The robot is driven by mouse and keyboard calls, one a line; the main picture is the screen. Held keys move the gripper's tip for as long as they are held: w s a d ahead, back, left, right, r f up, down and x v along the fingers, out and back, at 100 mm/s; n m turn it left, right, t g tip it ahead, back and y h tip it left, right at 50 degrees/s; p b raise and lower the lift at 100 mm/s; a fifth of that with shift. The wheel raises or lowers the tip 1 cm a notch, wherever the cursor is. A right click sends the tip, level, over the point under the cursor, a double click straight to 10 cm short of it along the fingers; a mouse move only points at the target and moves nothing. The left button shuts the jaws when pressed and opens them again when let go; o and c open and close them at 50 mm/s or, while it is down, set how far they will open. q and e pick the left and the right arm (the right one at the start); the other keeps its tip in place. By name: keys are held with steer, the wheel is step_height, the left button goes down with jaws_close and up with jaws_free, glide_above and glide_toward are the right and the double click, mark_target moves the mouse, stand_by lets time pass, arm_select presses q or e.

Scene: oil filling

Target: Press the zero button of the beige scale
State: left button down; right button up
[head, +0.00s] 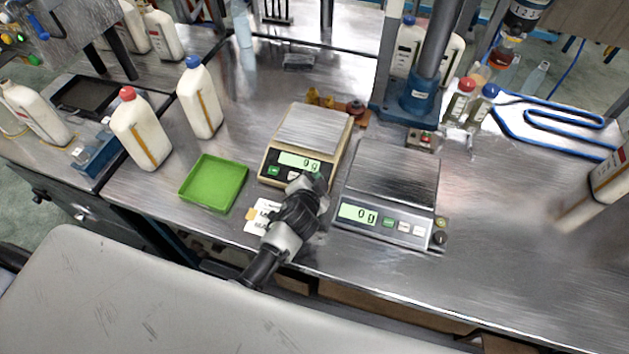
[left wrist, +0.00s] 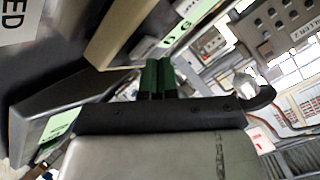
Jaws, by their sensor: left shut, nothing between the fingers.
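The beige scale (head: 308,133) stands on the metal bench with its steel pan empty and its green display (head: 298,162) lit, reading 0 g. A green button (head: 273,170) shows at the left of its front panel. My left gripper (head: 315,181) is shut and empty, at the right part of that panel, and it hides some of the buttons. Whether it touches the panel cannot be told. In the left wrist view its green fingertips (left wrist: 157,76) are together, close to the scale's beige edge (left wrist: 117,35). My right gripper is out of view.
A grey scale (head: 394,180) reading 0 g stands close to the right of my left gripper. A green tray (head: 213,183) and a white label card (head: 262,215) lie to the left. Bottles and a blue stand (head: 413,92) are behind. The bench's right front is clear.

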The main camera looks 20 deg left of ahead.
arm_select(q)
steer(key=shift+w+f, duration=0.1)
steer(key=shift+f, duration=0.25)
stand_by(0.5)
steer(key=shift+s+r+p, duration=0.25)
steer(key=shift+r+p, duration=0.3)
steer(key=shift+r, duration=0.25)
steer(key=shift+r, duration=0.1)
steer(key=r+p, duration=0.1)
steer(key=s+r+p, duration=0.1)
steer(key=r+p, duration=0.2)
steer(key=shift+s+r+p, duration=0.25)
steer(key=shift+s+p, duration=0.15)
steer(key=shift+a, duration=0.1)
stand_by(0.3)
